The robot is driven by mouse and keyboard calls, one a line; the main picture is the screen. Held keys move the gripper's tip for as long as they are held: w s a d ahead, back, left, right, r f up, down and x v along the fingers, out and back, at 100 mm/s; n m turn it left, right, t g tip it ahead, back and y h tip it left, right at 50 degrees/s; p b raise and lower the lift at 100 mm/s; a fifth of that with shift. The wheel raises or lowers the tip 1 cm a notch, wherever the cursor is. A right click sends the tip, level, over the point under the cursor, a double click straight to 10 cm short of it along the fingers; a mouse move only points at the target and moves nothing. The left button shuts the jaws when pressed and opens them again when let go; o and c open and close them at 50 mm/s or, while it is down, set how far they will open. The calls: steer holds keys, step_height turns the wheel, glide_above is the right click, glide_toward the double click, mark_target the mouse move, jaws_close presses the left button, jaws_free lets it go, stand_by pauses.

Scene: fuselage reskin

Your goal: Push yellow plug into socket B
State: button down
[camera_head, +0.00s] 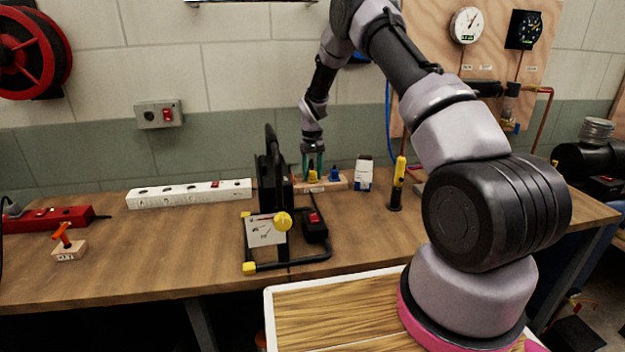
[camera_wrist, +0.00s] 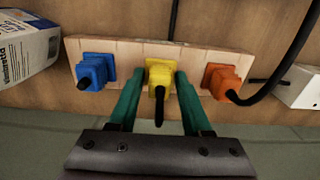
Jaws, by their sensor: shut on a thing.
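The yellow plug (camera_wrist: 159,78) sits on the light wooden socket board, in the middle between a blue plug (camera_wrist: 92,72) and an orange plug (camera_wrist: 222,80). My gripper (camera_wrist: 159,84) has its green fingers on both sides of the yellow plug, shut on it. In the head view my gripper (camera_head: 313,168) reaches down over the board (camera_head: 332,184), with the yellow plug (camera_head: 312,176) low between its fingers and the blue plug (camera_head: 334,174) to its right. The orange plug is hidden there. No socket letter is readable, and I cannot tell how deep the yellow plug sits.
A black frame device with yellow knob (camera_head: 282,221) stands left of and before the board. A white power strip (camera_head: 190,194) lies further left. A small white box (camera_head: 364,174) and a yellow-handled tool (camera_head: 399,172) stand to the right.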

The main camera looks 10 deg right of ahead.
steer(key=shift+r, duration=1.2)
steer(key=shift+r, duration=1.4)
